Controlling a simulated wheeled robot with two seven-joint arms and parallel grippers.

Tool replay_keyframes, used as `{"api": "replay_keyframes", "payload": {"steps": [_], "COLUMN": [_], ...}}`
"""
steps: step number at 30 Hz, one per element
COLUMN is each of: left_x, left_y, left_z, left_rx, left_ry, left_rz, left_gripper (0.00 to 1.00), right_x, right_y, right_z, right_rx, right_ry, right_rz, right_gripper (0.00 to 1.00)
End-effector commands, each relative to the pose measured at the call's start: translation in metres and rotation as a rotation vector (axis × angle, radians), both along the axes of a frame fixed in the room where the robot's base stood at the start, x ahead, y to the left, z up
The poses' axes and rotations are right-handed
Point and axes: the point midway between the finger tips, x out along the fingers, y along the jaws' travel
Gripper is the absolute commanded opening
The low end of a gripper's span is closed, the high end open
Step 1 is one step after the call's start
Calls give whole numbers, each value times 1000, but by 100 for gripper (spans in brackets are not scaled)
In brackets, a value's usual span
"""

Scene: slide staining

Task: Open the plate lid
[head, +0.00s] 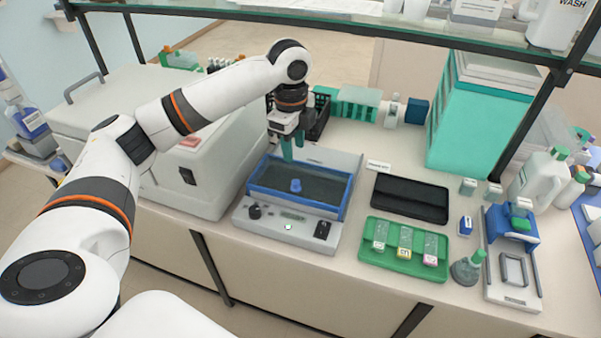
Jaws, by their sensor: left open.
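A blue knob (296,185) stands on the lid's middle. My left gripper (293,150) points down with its teal fingers over the lid's back edge, behind and above the knob. It is open and holds nothing that I can see. I cannot tell its exact height. My right gripper is out of view.
A large white machine (180,180) stands close on the left. A black folder (410,198) and a green tray (375,262) with several slide holders lie to the right. Racks (358,104) stand behind, and a glass shelf (400,25) spans above.

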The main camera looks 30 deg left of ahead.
Motion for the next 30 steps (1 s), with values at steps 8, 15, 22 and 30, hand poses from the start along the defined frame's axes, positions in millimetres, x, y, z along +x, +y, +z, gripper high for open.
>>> {"api": "replay_keyframes", "payload": {"steps": [8,15,22,30], "left_x": [2,4,5,5], "left_y": [0,0,0,0], "left_z": [-53,-93,-108,-109], "left_rx": [1,0,0,0], "left_ry": [5,0,-2,-2], "left_rz": [2,1,1,1], "left_gripper": [40,40,40,37], "right_x": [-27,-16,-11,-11], "right_y": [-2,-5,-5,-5], "right_z": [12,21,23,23], "right_rx": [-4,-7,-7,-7], "right_ry": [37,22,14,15], "right_rz": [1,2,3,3], "right_gripper": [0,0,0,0]}}
